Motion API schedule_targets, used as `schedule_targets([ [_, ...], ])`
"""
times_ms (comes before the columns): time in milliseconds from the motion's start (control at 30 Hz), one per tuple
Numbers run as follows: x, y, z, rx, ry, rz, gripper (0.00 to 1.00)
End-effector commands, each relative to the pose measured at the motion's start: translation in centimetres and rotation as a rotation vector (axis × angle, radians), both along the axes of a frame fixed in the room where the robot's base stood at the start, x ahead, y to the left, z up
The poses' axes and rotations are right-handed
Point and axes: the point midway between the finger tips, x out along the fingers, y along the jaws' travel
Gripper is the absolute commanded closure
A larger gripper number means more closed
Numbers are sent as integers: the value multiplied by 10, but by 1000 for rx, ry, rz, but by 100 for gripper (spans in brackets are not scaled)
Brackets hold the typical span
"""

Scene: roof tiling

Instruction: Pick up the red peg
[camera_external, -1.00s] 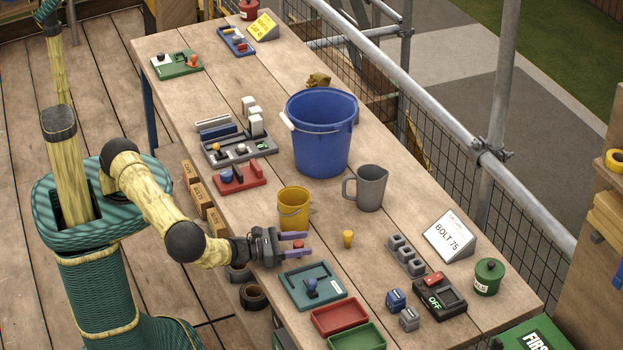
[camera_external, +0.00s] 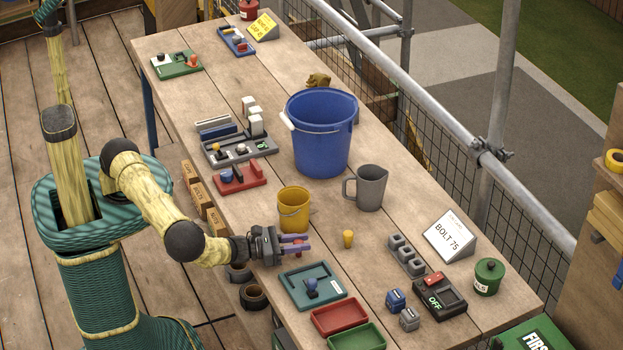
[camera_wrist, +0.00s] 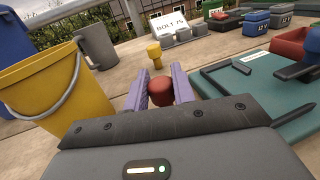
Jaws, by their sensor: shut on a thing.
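The red peg (camera_wrist: 161,90) stands between the two purple fingers of my gripper (camera_wrist: 160,88) in the wrist view, with its rounded top showing. In the external view my gripper (camera_external: 296,248) reaches over the table, low beside the yellow bucket, and its fingers are closed in on the peg, which is mostly hidden there. I cannot tell whether the peg's bottom touches the table. A yellow peg (camera_external: 348,239) stands upright on the table just beyond my fingertips, and it also shows in the wrist view (camera_wrist: 155,54).
A yellow bucket (camera_external: 293,209) stands close behind my gripper. A teal tray with a blue knob (camera_external: 330,272) lies just in front. A grey jug (camera_external: 371,188), grey blocks (camera_external: 406,254) and red (camera_external: 340,317) and green (camera_external: 357,338) trays are nearby.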

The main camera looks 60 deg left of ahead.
Motion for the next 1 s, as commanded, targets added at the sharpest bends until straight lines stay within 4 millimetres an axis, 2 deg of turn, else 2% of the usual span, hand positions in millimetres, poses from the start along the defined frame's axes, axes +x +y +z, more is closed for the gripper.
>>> schedule_targets([
  [167,0,0,24,-4,-2,1,96],
  [400,0,-1,72,-4,-2,0,96],
  [500,0,-1,86,-2,-1,0,96],
  [667,0,0,96,-1,0,0,96],
  [1000,0,0,96,-1,0,0,96],
])
